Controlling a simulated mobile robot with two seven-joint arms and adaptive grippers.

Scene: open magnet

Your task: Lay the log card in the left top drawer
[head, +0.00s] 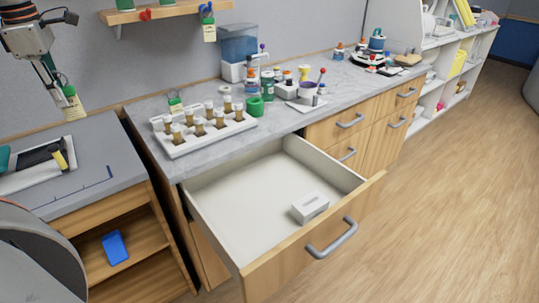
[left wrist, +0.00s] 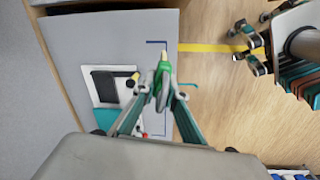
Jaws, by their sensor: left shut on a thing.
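My left gripper (head: 62,92) is high at the upper left of the head view, above the grey side table. It is shut on a pale yellow card with a green top (head: 74,103), which looks like the log card and hangs down. In the left wrist view the gripper (left wrist: 162,92) is closed on the green part (left wrist: 162,82); the card is seen nearly edge-on. The left top drawer (head: 205,212) is pulled open, right of and below the gripper. A small white slotted block (head: 310,206) lies inside near its front.
The drawer floor is mostly bare. A white rack of vials (head: 205,134) stands on the counter (head: 150,105) behind the drawer, with a tagged green item (head: 175,104) beside it. Bottles and a water tank stand farther back. A wall shelf (head: 165,12) hangs above.

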